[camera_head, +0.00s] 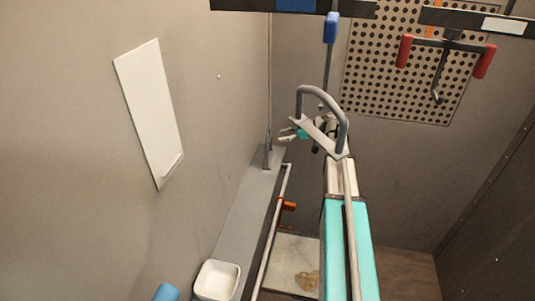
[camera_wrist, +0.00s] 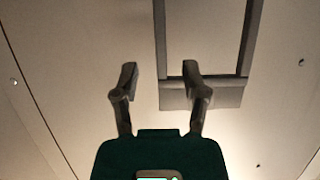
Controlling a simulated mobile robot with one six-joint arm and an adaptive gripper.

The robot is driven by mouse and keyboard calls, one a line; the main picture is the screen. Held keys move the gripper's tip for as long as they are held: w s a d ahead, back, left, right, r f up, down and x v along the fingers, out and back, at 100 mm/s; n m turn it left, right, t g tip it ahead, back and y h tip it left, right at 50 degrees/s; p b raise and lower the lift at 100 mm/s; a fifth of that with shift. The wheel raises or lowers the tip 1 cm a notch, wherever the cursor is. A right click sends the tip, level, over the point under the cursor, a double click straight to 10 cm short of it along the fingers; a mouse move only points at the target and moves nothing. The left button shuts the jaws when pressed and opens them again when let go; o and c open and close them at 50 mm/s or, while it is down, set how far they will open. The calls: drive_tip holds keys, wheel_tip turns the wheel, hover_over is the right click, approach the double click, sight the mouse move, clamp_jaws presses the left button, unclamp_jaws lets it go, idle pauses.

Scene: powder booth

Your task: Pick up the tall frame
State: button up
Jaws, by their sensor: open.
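A tall grey frame (camera_head: 267,152) stands near the far end of the grey ledge along the left wall, seen almost edge-on in the head view. In the wrist view the tall frame (camera_wrist: 250,42) shows two parallel uprights on a flat base; its top is out of the picture. My gripper (camera_head: 285,136) is just right of the frame in the head view, small and partly hidden. In the wrist view my gripper (camera_wrist: 160,75) is open and empty. The left upright appears between the fingertips, and the right finger overlaps the base. I see no contact.
The grey ledge (camera_head: 242,205) holds a white bowl (camera_head: 217,281) near the front. A pale rail (camera_head: 272,230) runs beside it. A grey hoop on a plate (camera_head: 344,118) overlaps my arm. A white panel (camera_head: 150,110) is on the left wall. Red-handled tools (camera_head: 404,52) hang at upper right.

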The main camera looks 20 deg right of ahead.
sight(271, 150)
drive_tip(key=shift+a, duration=0.1)
idle(0.3)
drive_tip(key=shift+b+x, duration=0.9)
drive_tip(key=shift+x, duration=1.7)
clamp_jaws()
